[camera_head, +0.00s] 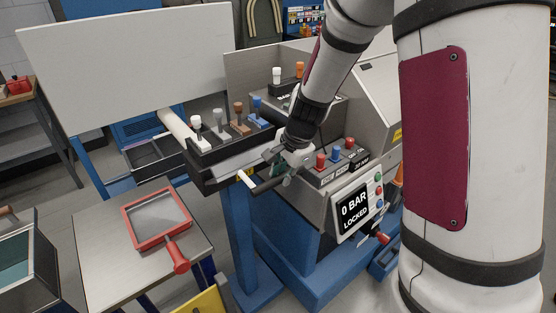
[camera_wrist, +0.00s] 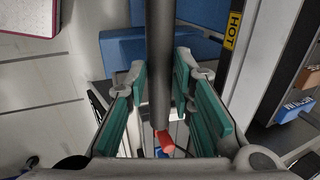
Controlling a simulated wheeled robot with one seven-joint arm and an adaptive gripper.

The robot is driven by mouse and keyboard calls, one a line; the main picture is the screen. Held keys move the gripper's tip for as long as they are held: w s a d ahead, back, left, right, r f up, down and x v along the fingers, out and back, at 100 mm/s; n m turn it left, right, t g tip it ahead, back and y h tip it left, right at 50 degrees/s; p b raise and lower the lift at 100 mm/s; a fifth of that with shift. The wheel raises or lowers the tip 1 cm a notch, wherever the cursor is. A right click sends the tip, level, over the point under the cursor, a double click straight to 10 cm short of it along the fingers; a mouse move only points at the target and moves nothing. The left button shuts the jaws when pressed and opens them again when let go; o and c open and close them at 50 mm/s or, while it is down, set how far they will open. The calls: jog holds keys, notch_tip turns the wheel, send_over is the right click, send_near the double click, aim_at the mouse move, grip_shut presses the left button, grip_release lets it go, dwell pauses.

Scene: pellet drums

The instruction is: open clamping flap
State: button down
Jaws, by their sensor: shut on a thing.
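My gripper (camera_head: 283,172) is at the front edge of the grey machine, below the rows of coloured knobs. In the wrist view its green-padded jaws (camera_wrist: 158,110) are shut on a dark grey round bar (camera_wrist: 160,60). In the head view part of a dark bar (camera_head: 266,185) sticks out to the left of the jaws. I cannot tell which part is the clamping flap. A display (camera_head: 354,212) reads "0 BAR LOCKED".
Several coloured knobs (camera_head: 239,119) stand behind my gripper, and red and blue ones (camera_head: 336,154) to its right. A red-framed screen with a handle (camera_head: 157,219) lies on the table at left. A "HOT" label (camera_wrist: 234,30) shows near the bar. A large pale panel (camera_head: 125,65) stands at upper left.

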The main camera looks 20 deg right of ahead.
jog(key=shift+s+d+f, duration=0.1)
jog(key=shift+s+f, duration=0.25)
jog(key=shift+f, duration=0.25)
jog(key=shift+s+d+f, duration=0.1)
jog(key=shift+s+f, duration=0.2)
jog(key=shift+f, duration=0.25)
jog(key=c, duration=1.4)
grip_release()
jog(key=shift+s+d, duration=0.1)
jog(key=shift+r, duration=0.1)
jog(key=v, duration=1.1)
jog(key=shift+r, duration=0.45)
